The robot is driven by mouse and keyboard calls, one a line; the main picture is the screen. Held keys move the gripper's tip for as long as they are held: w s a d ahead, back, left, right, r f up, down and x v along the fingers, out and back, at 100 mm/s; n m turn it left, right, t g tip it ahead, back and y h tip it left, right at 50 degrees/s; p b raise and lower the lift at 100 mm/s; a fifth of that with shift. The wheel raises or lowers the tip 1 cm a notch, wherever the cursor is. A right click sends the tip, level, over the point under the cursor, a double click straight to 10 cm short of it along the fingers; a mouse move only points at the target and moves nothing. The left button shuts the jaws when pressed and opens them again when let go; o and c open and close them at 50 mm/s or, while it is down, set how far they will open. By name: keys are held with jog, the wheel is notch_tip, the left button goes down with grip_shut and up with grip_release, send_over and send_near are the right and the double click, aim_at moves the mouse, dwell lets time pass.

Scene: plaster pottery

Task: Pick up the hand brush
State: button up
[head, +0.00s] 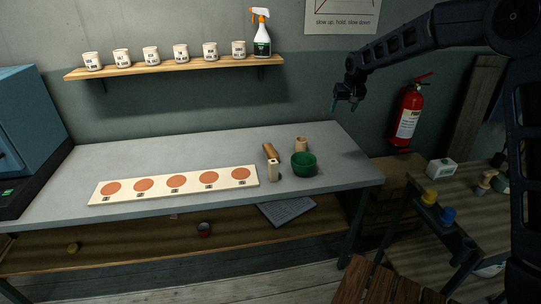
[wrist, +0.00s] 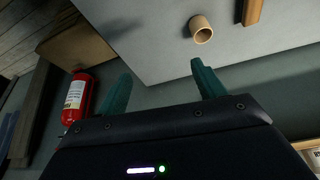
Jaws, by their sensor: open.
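A brown wooden piece (head: 270,150), which may be the hand brush, lies on the grey worktable (head: 330,142); its bristles cannot be made out. In the wrist view a wooden strip (wrist: 253,11) at the top edge seems to be the same piece. A small cream block-like thing (head: 274,169) stands just in front of it. My gripper (head: 346,104) is open and empty, high above and to the right of the table's back right corner. In the wrist view both green fingers of my gripper (wrist: 163,85) stand apart with nothing between them.
A tan cup (head: 301,144) and a green bowl (head: 304,165) stand right of the wooden piece. A board with orange discs (head: 176,189) lies to the left. A red extinguisher (head: 408,115) hangs on the wall. The table's back left is clear.

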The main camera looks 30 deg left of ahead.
jog(key=s+a+f+n, duration=0.1)
jog(key=s+a+f, duration=0.1)
jog(key=a+f, duration=0.3)
jog(key=s+a+f, duration=0.2)
jog(key=a+f, duration=0.1)
jog(key=a, duration=0.4)
jog(key=n, duration=0.2)
send_near(271, 150)
jog(key=shift+w+d+f+g+y, duration=0.1)
jog(key=shift+w+d+g+y, duration=0.05)
jog(key=shift+d, duration=0.25)
jog(key=shift+w+d+f+g+y, duration=0.15)
jog(key=shift+w+d, duration=0.05)
jog(key=shift+d, duration=0.2)
jog(key=x, duration=0.5)
jog(key=shift+a+f, duration=0.15)
jog(key=shift+s+a+x, duration=0.1)
jog(key=shift+a+x, duration=0.1)
jog(key=shift+x, duration=1.15)
jog(key=shift+s+a+x, duration=0.15)
jog(key=shift+a+x, duration=0.05)
jog(key=shift+x, duration=1.15)
jog(key=c, duration=1.1)
